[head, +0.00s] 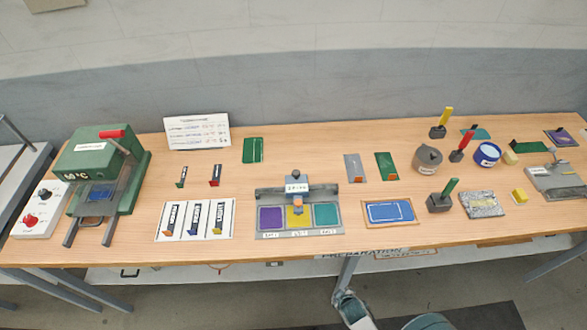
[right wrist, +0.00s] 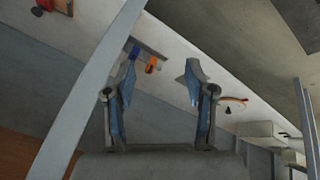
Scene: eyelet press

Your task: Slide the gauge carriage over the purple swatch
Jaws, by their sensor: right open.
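The gauge (head: 300,234) lies near the front edge of the table in the head view. It has three swatches side by side: purple (head: 271,218) at left, yellow (head: 295,219) in the middle and teal (head: 326,215) at right. The gauge carriage (head: 297,189), a grey block with a white label, a dark knob and an orange tip, stands at the middle, over the back of the yellow swatch. The purple swatch is uncovered. My right gripper (right wrist: 160,78) is open and empty in its wrist view, apart from the gauge. My left gripper is not in view.
A green heat press (head: 100,165) stands at left, and a striped card (head: 195,220) lies left of the gauge. Pots and handled stamps crowd the right side. A table leg (right wrist: 85,90) crosses the right wrist view.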

